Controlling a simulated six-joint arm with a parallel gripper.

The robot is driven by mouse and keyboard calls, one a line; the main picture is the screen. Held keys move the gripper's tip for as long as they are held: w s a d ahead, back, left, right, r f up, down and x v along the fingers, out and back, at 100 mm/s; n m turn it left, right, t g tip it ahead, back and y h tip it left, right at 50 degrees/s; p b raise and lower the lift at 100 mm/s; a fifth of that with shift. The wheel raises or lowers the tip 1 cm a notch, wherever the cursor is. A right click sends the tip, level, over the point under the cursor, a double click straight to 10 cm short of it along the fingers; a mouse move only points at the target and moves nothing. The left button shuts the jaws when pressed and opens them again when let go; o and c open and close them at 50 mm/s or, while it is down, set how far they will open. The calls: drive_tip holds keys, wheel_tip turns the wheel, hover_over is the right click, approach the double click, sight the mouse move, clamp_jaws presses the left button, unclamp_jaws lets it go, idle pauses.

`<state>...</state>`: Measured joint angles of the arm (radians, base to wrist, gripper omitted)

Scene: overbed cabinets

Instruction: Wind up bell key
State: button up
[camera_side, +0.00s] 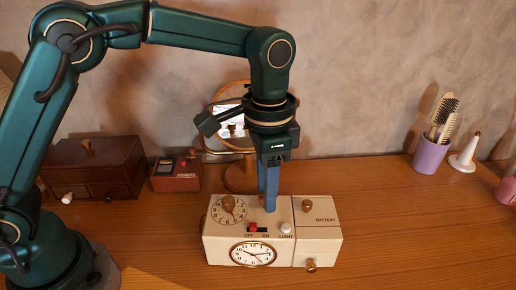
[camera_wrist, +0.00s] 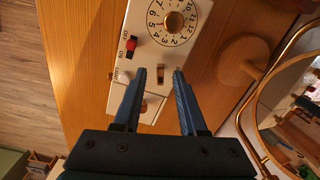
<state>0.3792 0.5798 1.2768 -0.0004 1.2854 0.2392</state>
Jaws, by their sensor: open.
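The cream alarm clock box (camera_side: 222,246) stands on the wooden table, with a round clock face (camera_side: 253,253) on its front. Its top holds a numbered dial with a brass knob (camera_side: 228,204), a red OFF/ON switch (camera_side: 253,227) and a white LIGHT button (camera_side: 286,228). A small upright brass key (camera_wrist: 160,72), apparently the bell key, stands on the top near the back edge. My gripper (camera_side: 269,208) points down over the box top, largely hiding the key in the side view. In the wrist view its open fingertips (camera_wrist: 160,76) lie either side of the key, with gaps showing.
A BATTERY lid with a brass knob (camera_side: 307,204) is right of my fingers. A round mirror on a wooden stand (camera_side: 240,178) is close behind. Dark red boxes (camera_side: 95,170) stand at left, a purple brush cup (camera_side: 431,152) at right. The right front table is clear.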

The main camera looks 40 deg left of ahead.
drive_tip(key=shift+r, duration=2.45)
drive_tip(key=s+a+r+n+t, duration=0.3)
drive_tip(key=s+a+r, duration=0.3)
drive_tip(key=a+r, duration=0.2)
drive_tip(key=s+a+f+n+t, duration=0.2)
drive_tip(key=s+a+f+n, duration=0.2)
drive_tip(key=s+f, duration=0.3)
drive_tip(key=shift+s+f+t, duration=0.3)
drive_tip(key=shift+s+f, duration=0.1)
drive_tip(key=shift+s, duration=0.05)
drive_tip(key=shift+a, duration=0.1)
